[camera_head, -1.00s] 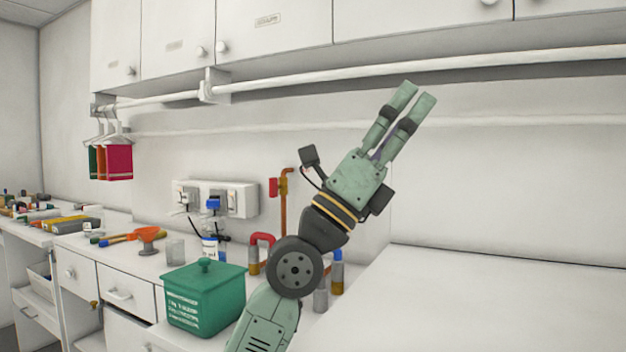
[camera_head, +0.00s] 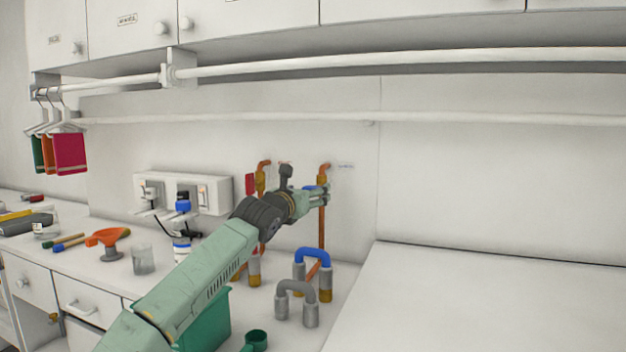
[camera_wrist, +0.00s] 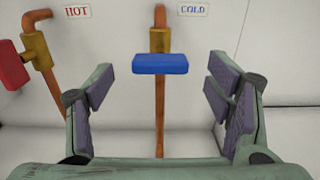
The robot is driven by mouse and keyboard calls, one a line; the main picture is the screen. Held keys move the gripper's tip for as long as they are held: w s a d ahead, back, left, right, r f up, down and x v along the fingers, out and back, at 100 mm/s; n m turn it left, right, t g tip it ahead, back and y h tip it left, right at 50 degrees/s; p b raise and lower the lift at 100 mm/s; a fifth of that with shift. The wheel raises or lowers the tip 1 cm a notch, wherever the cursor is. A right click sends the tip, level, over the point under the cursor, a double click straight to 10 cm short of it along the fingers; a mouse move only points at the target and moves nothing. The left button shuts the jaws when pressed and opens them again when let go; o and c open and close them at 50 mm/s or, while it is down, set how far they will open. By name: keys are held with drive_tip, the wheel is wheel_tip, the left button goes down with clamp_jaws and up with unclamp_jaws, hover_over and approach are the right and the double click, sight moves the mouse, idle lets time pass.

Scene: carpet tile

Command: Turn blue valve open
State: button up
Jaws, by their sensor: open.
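The blue valve handle (camera_wrist: 160,64) sits on a brass valve body (camera_wrist: 160,40) on a vertical copper pipe, under a "COLD" label (camera_wrist: 193,9). It lies crosswise to the pipe in the wrist view. In the head view the blue handle (camera_head: 312,187) shows only partly behind my gripper (camera_head: 322,196). My gripper is open; in the wrist view its padded fingers (camera_wrist: 168,95) stand apart on either side of the pipe. The handle is between them and a little above in the picture, with gaps on both sides. I see no contact.
A red valve handle (camera_wrist: 10,66) is on the "HOT" pipe to the left. Grey (camera_head: 297,287) and blue (camera_head: 313,256) bent pipes stand on the counter below. A green bin (camera_head: 207,325) is beside my arm. The white surface at right (camera_head: 480,305) is clear.

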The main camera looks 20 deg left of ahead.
sight(314, 187)
drive_tip(key=w+p, duration=0.1)
drive_tip(key=w, duration=0.1)
drive_tip(key=w+p, duration=0.1)
drive_tip(key=w, duration=0.1)
drive_tip(key=shift+w+d+r, duration=0.1)
drive_tip(key=shift+r, duration=0.1)
drive_tip(key=shift+w+f+p, duration=0.2)
drive_tip(key=shift+w+p, duration=0.2)
drive_tip(key=shift+w, duration=0.1)
drive_tip(key=shift+c, duration=0.5)
drive_tip(key=c, duration=1.1)
